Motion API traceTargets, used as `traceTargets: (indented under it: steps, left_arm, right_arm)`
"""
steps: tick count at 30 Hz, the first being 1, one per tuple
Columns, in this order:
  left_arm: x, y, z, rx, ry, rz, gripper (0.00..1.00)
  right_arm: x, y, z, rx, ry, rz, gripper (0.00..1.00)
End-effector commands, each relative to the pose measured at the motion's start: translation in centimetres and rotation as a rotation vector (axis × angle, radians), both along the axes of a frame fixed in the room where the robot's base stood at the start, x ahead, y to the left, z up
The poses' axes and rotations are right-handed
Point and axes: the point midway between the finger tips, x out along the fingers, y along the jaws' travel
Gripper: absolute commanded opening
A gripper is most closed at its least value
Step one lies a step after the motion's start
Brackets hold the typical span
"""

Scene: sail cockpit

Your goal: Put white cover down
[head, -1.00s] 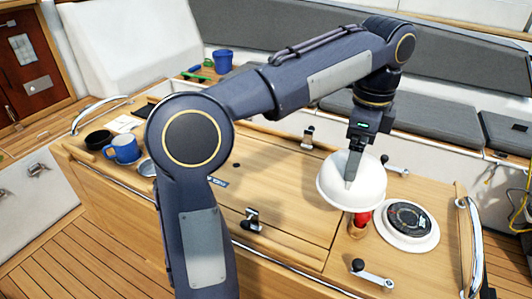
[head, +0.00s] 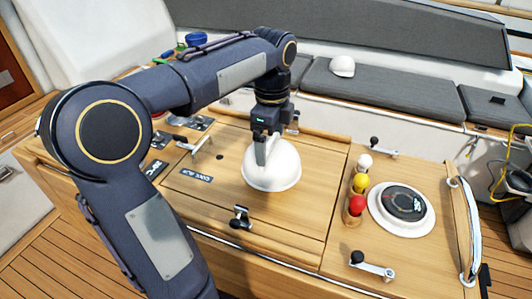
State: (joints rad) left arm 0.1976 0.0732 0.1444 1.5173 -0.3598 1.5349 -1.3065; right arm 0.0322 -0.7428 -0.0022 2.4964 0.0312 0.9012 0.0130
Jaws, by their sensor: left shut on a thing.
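The white cover (head: 274,170) is a dome in the middle of the wooden cockpit table (head: 222,212). My left gripper (head: 262,152) comes down from above and is shut on it at its upper left part. The cover's rim is at or very close to the table top; I cannot tell whether it touches. My right gripper is not in view.
A round compass (head: 402,205) with a white ring sits to the right. Beside it stand a white, a yellow (head: 360,184) and a red (head: 356,206) knob. Metal latches (head: 241,217) and winch handles (head: 372,265) stick up around the lid. Another white item (head: 342,66) lies on the grey bench.

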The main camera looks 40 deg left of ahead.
Motion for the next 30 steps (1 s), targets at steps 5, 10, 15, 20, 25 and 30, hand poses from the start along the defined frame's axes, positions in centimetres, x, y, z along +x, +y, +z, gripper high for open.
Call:
traceTargets:
  steps: [5, 10, 15, 20, 25, 30]
  left_arm:
    - [-0.4, 1.0, -1.2, 0.001, 0.001, 0.002, 0.7]
    - [-0.4, 1.1, -3.8, -0.001, 0.002, -0.001, 0.7]
    - [-0.4, 1.1, -4.4, 0.0, 0.0, -0.001, 0.7]
    - [-0.4, 1.1, -4.4, 0.0, 0.0, -0.001, 0.7]
    - [-0.4, 1.1, -4.4, 0.0, 0.0, -0.001, 1.0]
    - [-0.4, 1.0, -4.3, 0.0, 0.0, -0.001, 1.0]
  right_arm:
    - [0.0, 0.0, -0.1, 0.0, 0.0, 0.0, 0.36]
    - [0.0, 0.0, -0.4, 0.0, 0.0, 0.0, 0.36]
    - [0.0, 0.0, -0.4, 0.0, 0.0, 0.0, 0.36]
    - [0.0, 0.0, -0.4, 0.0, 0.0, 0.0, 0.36]
    - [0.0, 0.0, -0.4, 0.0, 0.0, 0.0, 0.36]
    - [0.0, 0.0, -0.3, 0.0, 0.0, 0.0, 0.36]
